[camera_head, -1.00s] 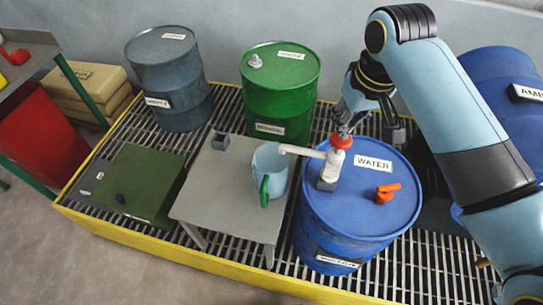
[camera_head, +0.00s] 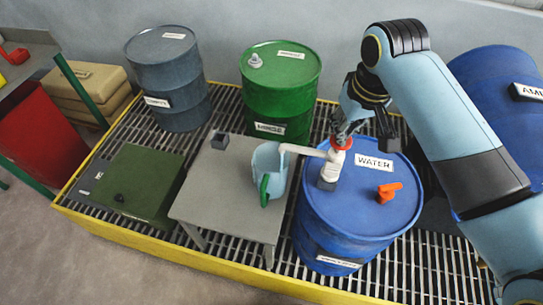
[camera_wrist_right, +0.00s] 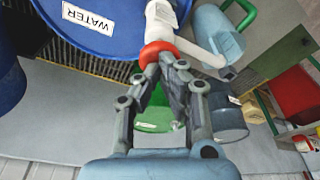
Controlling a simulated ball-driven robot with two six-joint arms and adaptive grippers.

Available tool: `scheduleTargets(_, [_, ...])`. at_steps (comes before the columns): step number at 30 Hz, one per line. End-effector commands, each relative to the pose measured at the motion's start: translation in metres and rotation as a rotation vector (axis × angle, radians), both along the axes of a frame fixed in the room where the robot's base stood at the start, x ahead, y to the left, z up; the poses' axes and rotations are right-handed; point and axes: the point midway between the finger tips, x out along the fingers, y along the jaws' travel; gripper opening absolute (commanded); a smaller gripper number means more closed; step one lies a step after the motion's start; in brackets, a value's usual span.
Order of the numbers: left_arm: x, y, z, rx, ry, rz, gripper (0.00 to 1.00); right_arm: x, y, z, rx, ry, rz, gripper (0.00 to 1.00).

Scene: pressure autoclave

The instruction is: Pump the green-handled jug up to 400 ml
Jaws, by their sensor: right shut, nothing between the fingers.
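The jug (camera_head: 266,162), pale blue with a green handle (camera_head: 264,190), stands upright on a grey table. A white pump (camera_head: 333,162) with a red top (camera_head: 341,143) stands on the blue WATER drum (camera_head: 345,212). In the wrist view the closed tips (camera_wrist_right: 163,58) meet the red top (camera_wrist_right: 156,52). The liquid level and any jug marks are too small to read. My left gripper is out of view.
An orange fitting (camera_head: 388,192) sits on the WATER drum. A small grey block (camera_head: 220,140) lies on the grey table (camera_head: 222,190). Green (camera_head: 281,90) and grey-blue (camera_head: 168,78) drums stand behind. A dark green box (camera_head: 137,181) sits left of the table.

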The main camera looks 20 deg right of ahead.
Motion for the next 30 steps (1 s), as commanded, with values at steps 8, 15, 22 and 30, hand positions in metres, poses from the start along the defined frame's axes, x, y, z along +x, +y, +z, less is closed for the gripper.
scheduleTargets(8, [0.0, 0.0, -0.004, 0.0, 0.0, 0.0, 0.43, -0.001, 0.0, -0.013, 0.0, 0.003, 0.0, 0.0])
scheduleTargets(15, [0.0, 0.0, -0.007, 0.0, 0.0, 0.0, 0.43, -0.001, 0.0, -0.023, 0.0, 0.002, 0.0, 0.0])
scheduleTargets(22, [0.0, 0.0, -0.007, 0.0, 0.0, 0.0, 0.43, -0.001, 0.0, -0.025, -0.001, 0.003, 0.0, 0.0])
scheduleTargets(30, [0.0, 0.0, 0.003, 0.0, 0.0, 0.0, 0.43, -0.001, 0.0, -0.008, -0.001, 0.003, 0.0, 0.0])
